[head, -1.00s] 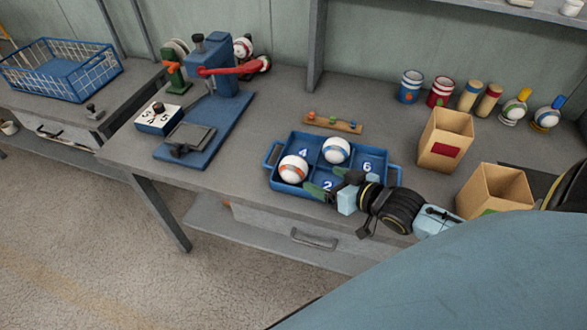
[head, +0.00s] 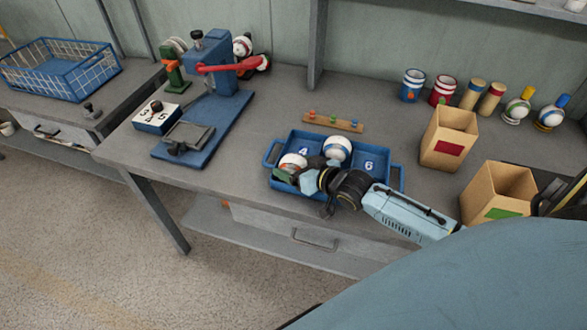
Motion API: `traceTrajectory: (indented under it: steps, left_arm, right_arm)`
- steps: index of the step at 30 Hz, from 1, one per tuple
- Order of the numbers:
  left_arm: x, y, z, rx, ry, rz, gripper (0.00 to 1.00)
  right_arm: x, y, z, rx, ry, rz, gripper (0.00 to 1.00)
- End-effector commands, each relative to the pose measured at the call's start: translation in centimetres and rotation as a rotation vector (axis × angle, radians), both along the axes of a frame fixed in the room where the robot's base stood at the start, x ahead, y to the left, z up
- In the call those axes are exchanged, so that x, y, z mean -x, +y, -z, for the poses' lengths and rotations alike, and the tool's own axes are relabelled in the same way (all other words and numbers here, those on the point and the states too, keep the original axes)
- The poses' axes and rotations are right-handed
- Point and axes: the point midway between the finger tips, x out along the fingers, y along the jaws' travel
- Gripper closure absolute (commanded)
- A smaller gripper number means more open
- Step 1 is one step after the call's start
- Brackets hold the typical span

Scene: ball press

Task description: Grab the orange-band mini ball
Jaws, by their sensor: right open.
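The orange-band mini ball (head: 293,160) is white with an orange band. It sits in the left part of the blue tray (head: 394,186), on the table, and is partly hidden by my right gripper. My right gripper (head: 297,170) reaches in from the right, low over the tray, with its open fingers at the ball. Whether the fingers touch the ball cannot be told. A blue-band ball (head: 337,148) sits at the tray's back middle, just behind the gripper. My left gripper is not in view.
A blue press (head: 212,70) with a red lever stands at the left back, near a number block (head: 157,117). A strip with coloured knobs (head: 333,121) lies behind the tray. Two cardboard boxes (head: 447,138) (head: 496,190) stand to the right. Cans and pins line the back right.

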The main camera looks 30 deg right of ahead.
Motion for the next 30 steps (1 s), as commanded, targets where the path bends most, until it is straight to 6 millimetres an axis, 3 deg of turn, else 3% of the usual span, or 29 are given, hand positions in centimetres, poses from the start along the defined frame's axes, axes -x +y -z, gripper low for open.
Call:
traceTrajectory:
  steps: [8,15,23,30]
  left_arm:
    - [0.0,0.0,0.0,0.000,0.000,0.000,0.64]
    - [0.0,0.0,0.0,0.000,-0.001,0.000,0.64]
    - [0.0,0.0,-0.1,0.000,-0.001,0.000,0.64]
    - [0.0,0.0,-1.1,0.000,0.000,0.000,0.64]
  right_arm:
    - [-0.2,0.1,0.1,0.000,0.001,0.000,0.19]
    - [-0.2,0.1,0.1,0.000,0.000,0.000,0.51]
    - [-0.2,0.1,-0.2,-0.001,-0.001,-0.001,0.51]
    - [-0.3,0.1,-4.2,0.000,-0.006,-0.002,0.51]
